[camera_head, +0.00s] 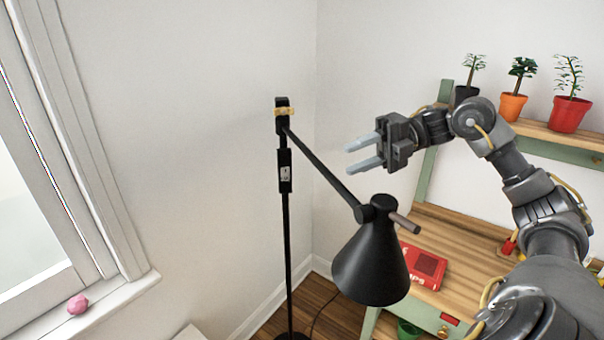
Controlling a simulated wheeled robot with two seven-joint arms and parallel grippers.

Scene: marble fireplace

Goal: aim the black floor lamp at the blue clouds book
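The black floor lamp (287,230) stands upright in the corner. Its arm slopes down to the right from the top of the pole to a cone-shaped black shade (372,262), whose wide end faces down. A short brownish handle (403,222) sticks out at the shade's top right. My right gripper (364,154) is above the shade, to the right of the lamp's pole. Its two pale fingers point left and are apart, with nothing between them. I see no blue clouds book. My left gripper is not in view.
A wooden desk (462,235) with a green frame stands at the right and bears a red book (424,266), partly behind the shade. Several potted plants stand on its upper shelf (560,137). A window sill (120,296) with a pink lump (77,304) is at the left.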

